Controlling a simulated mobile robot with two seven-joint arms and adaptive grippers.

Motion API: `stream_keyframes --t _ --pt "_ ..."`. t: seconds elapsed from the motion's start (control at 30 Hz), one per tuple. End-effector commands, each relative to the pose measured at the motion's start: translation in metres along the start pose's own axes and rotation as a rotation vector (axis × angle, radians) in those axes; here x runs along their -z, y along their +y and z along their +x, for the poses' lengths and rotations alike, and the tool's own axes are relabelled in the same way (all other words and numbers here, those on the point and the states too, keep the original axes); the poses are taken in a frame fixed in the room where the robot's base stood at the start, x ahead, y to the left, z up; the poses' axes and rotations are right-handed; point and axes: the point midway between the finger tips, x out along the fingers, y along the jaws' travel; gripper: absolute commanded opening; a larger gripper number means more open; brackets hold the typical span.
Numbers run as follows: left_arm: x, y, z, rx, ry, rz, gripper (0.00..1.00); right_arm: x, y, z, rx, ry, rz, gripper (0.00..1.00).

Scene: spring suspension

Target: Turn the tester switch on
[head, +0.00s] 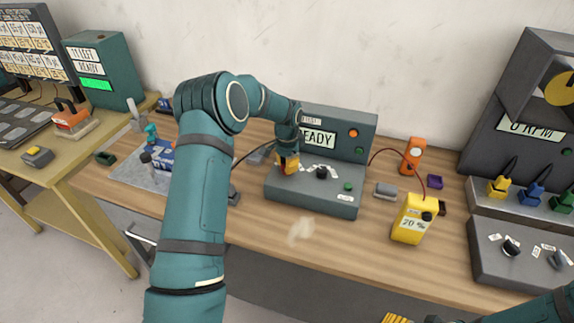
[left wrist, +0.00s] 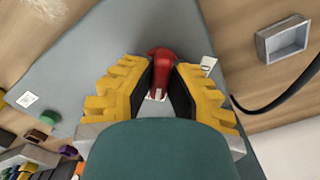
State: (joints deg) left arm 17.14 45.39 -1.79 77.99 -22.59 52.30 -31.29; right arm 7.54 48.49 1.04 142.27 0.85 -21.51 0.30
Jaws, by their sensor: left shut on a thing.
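The tester (head: 315,200) is a grey box with an upright back panel whose display reads READY (head: 318,138). My left gripper (head: 287,164) is at the left part of its sloping top. In the left wrist view, a red switch lever (left wrist: 161,55) stands between the yellow fingers of my left gripper (left wrist: 163,78), which are shut on it. In the head view the gripper hides the lever. My right arm (head: 530,308) enters at the bottom right; only yellow finger tips (head: 395,318) show at the bottom edge, too little to tell their state.
A black knob (head: 322,172) and a green button (head: 348,187) are on the tester's top. A yellow meter (head: 412,220) stands right of the tester, with an orange device (head: 413,155) behind it. A grey machine (head: 510,255) is at the right. The bench front is clear.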

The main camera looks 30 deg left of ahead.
Motion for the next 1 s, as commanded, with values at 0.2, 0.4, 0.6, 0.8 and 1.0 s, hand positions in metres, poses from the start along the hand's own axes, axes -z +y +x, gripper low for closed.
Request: stream_keyframes --t 0.2,0.4,0.6,0.8,1.0 --pt "-0.0015 0.0014 0.0026 -0.005 -0.006 0.078 0.0 -0.0001 0.0 0.0002 0.0 0.0 0.0 0.8" --pt "-0.0016 0.0015 0.0026 -0.005 -0.006 0.106 0.0 -0.0001 0.0 0.0001 0.0 0.0 0.0 0.8" --pt "-0.0016 0.0015 0.0027 -0.005 -0.006 0.11 0.0 -0.0001 0.0 0.0001 0.0 0.0 0.0 0.8" --pt "-0.0015 0.0015 0.0027 -0.005 -0.006 0.109 0.2 -0.0001 0.0 0.0001 0.0 0.0 0.0 0.8" --pt "-0.001 0.0008 0.0016 -0.003 -0.004 0.108 0.46 0.0 0.0 0.0001 0.0 0.0 0.0 0.8"
